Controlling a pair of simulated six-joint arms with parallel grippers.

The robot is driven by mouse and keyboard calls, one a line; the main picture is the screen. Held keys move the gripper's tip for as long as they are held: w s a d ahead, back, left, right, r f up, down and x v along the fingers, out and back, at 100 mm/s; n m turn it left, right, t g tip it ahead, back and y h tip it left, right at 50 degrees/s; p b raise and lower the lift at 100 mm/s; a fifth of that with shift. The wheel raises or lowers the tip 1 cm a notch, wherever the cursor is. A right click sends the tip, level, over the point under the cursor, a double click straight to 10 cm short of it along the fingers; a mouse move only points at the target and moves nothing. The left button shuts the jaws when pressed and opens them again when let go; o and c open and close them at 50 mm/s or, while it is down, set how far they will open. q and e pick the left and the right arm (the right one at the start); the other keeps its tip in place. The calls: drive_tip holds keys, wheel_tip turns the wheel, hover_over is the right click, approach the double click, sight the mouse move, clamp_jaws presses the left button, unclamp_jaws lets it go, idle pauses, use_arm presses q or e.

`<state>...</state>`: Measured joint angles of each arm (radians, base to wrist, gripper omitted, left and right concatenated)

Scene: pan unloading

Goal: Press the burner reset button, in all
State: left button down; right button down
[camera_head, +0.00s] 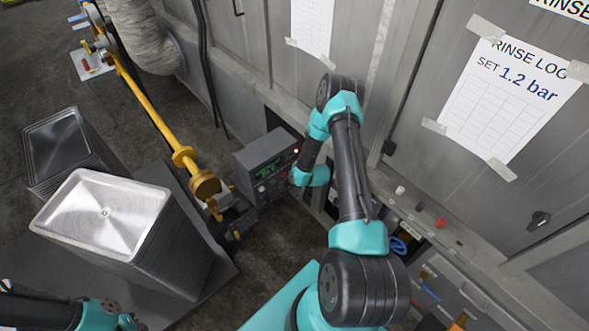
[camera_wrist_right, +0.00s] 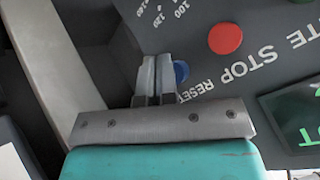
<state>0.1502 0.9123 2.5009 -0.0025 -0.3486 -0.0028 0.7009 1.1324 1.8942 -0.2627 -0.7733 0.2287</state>
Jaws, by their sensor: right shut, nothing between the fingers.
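The burner control box (camera_head: 262,160) is a grey unit with a green display, in the middle of the head view. In the right wrist view its panel carries a blue button (camera_wrist_right: 181,71) beside the word RESET, and a red button (camera_wrist_right: 225,38) by the word STOP. My right gripper (camera_wrist_right: 155,62) is shut and empty. Its fingertips overlap the left side of the blue button in the picture; whether they touch it I cannot tell. In the head view my right arm hides that gripper. Only part of my left arm shows at the lower left; its gripper is out of view.
A stack of metal pans (camera_head: 107,213) stands left of the box, with another stack (camera_head: 60,152) behind it. Grey cabinet panels (camera_head: 470,130) with a taped rinse log (camera_head: 508,95) stand at the right.

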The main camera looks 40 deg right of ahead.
drive_tip(key=shift+w, duration=0.45)
idle(0.6)
drive_tip(key=shift+s, duration=0.9)
drive_tip(key=shift+s, duration=0.1)
drive_tip(key=s, duration=0.4)
drive_tip(key=shift+s+a, duration=0.2)
drive_tip(key=shift+s, duration=0.2)
drive_tip(key=shift+a, duration=0.1)
idle(0.7)
